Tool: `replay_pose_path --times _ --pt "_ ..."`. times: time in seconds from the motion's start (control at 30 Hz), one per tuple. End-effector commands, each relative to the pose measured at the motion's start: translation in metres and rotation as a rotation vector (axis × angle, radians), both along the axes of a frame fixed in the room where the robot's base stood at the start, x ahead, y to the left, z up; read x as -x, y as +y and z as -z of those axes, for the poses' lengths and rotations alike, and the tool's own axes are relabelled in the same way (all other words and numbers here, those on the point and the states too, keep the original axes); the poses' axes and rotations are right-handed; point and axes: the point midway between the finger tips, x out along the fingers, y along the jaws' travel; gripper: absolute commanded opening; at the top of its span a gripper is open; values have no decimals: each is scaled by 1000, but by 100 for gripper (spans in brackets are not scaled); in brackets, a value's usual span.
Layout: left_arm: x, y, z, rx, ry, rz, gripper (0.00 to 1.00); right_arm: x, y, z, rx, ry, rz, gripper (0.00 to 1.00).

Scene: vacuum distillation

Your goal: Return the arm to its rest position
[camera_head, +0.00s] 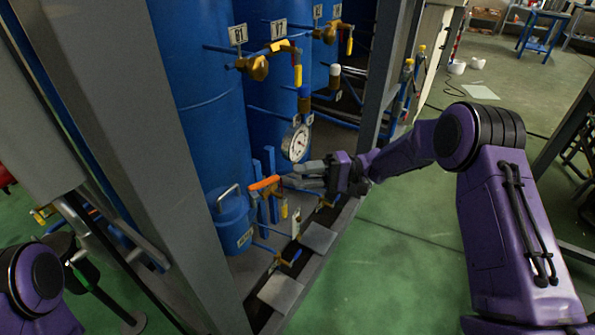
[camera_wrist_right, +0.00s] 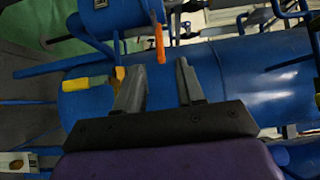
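My right arm (camera_head: 505,220) is purple and reaches in from the right, bent at the elbow. Its gripper (camera_head: 297,178) is among the pipework, just right of an orange valve handle (camera_head: 264,183) and below a round gauge (camera_head: 296,143). In the right wrist view the gripper (camera_wrist_right: 158,70) is open, with two grey fingers apart and nothing between them. The orange handle (camera_wrist_right: 159,43) shows beyond the fingertips; I cannot tell whether they touch it. Part of my left arm (camera_head: 38,280) shows at the lower left; its gripper is not in view.
Tall blue tanks (camera_head: 200,90) stand behind a grey frame post (camera_head: 150,150). A small blue pot (camera_head: 231,218) sits left of the orange handle. Yellow-handled valves (camera_head: 297,65) are above. Green floor (camera_head: 400,240) is clear right of the frame.

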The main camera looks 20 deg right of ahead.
Motion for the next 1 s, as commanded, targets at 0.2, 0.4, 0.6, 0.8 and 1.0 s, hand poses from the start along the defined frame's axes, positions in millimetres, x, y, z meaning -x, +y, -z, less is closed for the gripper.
replay_pose_path --times 0.2,0.4,0.6,0.8,1.0 --pt "0 0 0 0 0 0 43 0 0 1 12 -50 0 38" --pt "0 0 0 0 0 0 43 -31 -2 8 57 -454 317 38" --pt "0 0 -10 0 0 0 43 -31 -17 80 369 -532 783 38" --pt "0 0 -25 0 0 0 43 73 -54 200 989 -267 938 38" --pt "0 0 -39 0 0 0 43 236 -87 256 1473 90 798 38"
